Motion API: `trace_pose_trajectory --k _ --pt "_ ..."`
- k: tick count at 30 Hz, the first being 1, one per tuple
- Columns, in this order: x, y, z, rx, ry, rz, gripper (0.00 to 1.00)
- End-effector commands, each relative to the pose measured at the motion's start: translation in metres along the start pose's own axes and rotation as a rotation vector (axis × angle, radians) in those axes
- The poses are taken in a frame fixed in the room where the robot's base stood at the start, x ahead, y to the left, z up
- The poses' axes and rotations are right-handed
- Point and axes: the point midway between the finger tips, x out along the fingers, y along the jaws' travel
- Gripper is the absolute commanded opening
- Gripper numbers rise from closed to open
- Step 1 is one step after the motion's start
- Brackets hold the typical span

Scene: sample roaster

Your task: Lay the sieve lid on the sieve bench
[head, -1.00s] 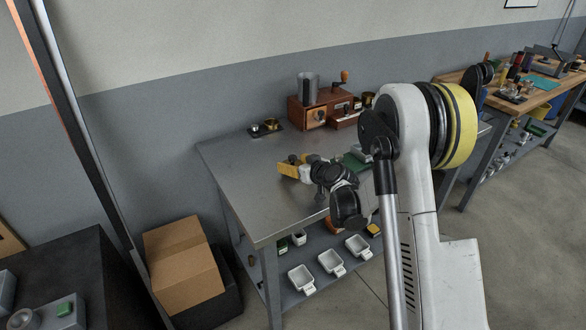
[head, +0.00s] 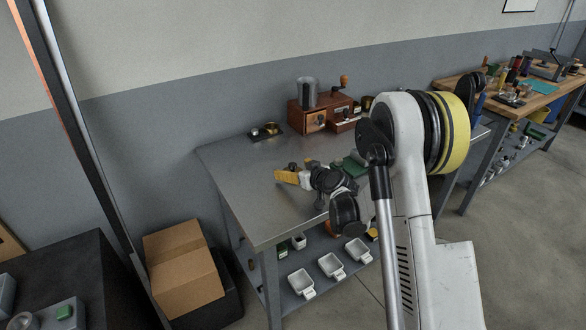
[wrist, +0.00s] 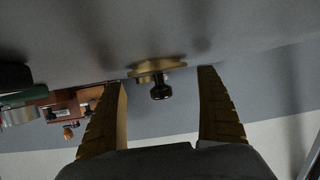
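The sieve lid (wrist: 150,69) is a brass disc with a black knob. In the wrist view, which is upside down, it sits between and just beyond my fingertips, knob away from the bench top. It appears to lie on the bench, but the contact line is not clear. My gripper (wrist: 163,75) is open, with a gap between each yellow finger and the lid. In the head view, my gripper (head: 285,174) is low over the left half of the grey metal sieve bench (head: 245,205). The lid is hard to make out there.
A wooden grinder box (head: 308,119) with a clear cup stands at the bench's back. A small dark tray with brass pieces (head: 270,129) lies left of it. White scoops (head: 331,265) are on the lower shelf. A cardboard box (head: 185,270) stands left. The bench's front left is clear.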

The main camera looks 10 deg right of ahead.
Motion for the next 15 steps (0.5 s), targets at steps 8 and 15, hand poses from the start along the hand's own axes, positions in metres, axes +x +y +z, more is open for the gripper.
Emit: trace_pose_trajectory --k 8,15 --pt "-0.005 -0.003 -0.004 -0.002 -0.007 -0.006 0.85" --pt "-0.060 -0.001 -0.010 0.000 -0.005 -0.001 0.85"
